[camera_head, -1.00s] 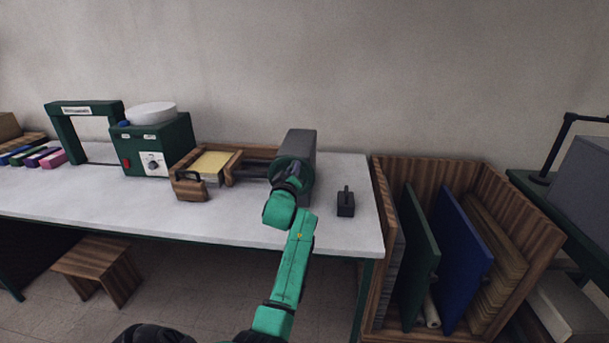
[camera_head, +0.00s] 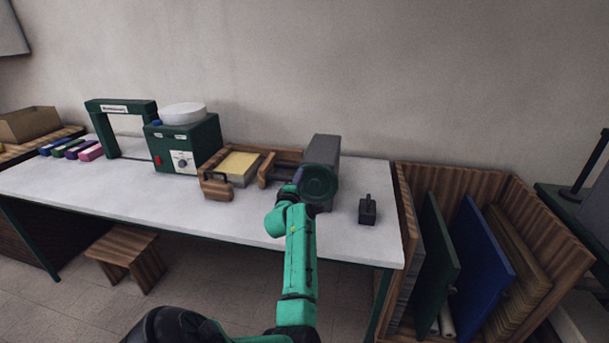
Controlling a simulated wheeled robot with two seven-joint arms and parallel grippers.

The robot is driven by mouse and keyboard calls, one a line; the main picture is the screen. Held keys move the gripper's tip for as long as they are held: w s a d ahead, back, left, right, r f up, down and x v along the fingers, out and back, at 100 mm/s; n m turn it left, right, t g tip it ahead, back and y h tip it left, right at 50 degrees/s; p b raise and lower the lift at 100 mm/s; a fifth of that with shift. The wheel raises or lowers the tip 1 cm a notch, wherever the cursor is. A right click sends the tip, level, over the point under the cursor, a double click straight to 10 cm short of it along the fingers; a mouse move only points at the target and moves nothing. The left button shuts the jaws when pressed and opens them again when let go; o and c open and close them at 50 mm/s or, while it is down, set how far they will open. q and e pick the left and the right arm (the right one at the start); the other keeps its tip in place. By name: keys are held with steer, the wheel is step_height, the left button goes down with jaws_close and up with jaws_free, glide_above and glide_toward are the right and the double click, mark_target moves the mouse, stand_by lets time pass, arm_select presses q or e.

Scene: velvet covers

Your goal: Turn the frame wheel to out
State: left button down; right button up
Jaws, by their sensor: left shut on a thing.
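The frame wheel (camera_head: 319,184) is a round dark green disc on the front of a grey box-shaped housing (camera_head: 324,148) on the white table. My left gripper (camera_head: 296,186) is at the wheel's left rim, shut on it; its fingertips are small and partly hidden by my green arm. Any marking for "out" on the wheel is too small to read. A wooden frame with a pale yellow panel (camera_head: 239,166) and a dark-handled wooden block (camera_head: 217,187) lies to the left of the housing. My right gripper is not in view.
A small dark block with a peg (camera_head: 367,210) stands right of the wheel. A green machine with a white bowl (camera_head: 184,139) and a green arch (camera_head: 124,107) stand left. A wooden crate with upright boards (camera_head: 407,222) is beside the table's right end. The table's front left is clear.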

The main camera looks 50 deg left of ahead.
arm_select(q)
steer(key=shift+s+a+f+n, duration=0.25)
steer(key=shift+f+n, duration=0.1)
steer(key=shift+n, duration=0.45)
steer(key=shift+s+a+f+n, duration=0.1)
steer(key=shift+a+f+n, duration=0.2)
steer(key=shift+n, duration=0.5)
steer(key=shift+d+f, duration=0.1)
steer(key=shift+d, duration=0.05)
steer(key=c, duration=0.8)
jaws_free()
steer(key=shift+o, duration=0.5)
steer(key=shift+p, duration=0.3)
